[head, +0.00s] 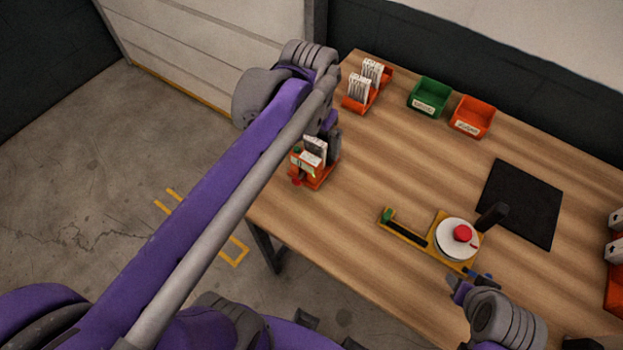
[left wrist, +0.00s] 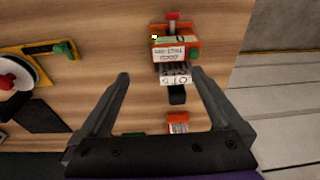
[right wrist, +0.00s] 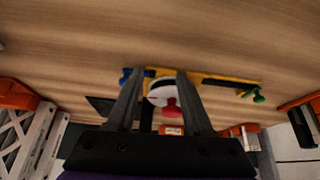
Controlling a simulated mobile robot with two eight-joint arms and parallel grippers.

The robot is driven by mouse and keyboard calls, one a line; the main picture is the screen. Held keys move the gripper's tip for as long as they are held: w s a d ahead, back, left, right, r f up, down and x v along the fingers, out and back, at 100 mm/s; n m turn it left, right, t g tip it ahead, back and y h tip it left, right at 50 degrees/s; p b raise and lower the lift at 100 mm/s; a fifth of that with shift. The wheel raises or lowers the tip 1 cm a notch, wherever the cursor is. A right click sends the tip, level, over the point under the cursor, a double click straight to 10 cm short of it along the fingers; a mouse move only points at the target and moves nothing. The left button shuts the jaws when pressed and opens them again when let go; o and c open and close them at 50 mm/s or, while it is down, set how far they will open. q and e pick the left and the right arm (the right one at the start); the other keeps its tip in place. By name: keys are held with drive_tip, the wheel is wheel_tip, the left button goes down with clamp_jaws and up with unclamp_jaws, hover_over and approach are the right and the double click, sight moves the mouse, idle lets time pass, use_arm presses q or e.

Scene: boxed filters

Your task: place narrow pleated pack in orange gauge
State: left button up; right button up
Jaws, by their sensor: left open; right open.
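The orange gauge (head: 314,181), with a red knob and a green knob, stands near the table's left edge. It also shows in the left wrist view (left wrist: 190,42). A white pleated pack (head: 315,147) stands upright at the gauge; in the left wrist view the pack (left wrist: 175,77) shows against the gauge's side. I cannot tell whether it is fully seated. My left gripper (head: 331,142) is open beside the gauge, and the pack lies between its fingers in the left wrist view (left wrist: 160,76). My right gripper (head: 468,283) is open and empty near the front edge.
An orange rack (head: 375,96) with white packs stands at the back left. Green (head: 430,95) and orange (head: 473,116) bins stand beside it. A yellow fixture (head: 418,240) with a white disc is near my right gripper. A black mat (head: 521,203) lies right; more packs stand far right.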

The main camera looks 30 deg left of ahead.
use_arm(q)
drive_tip(key=s+d+f+t, duration=0.1)
drive_tip(key=s+f, duration=0.2)
drive_tip(key=s+d+f+t, duration=0.1)
drive_tip(key=s+f, duration=0.2)
drive_tip(key=s+d+f+t, duration=0.2)
drive_tip(key=s+f, duration=0.1)
drive_tip(key=f, duration=0.1)
drive_tip(key=shift+s+d+n, duration=0.1)
drive_tip(key=shift+s+n, duration=0.2)
drive_tip(key=shift+s, duration=0.1)
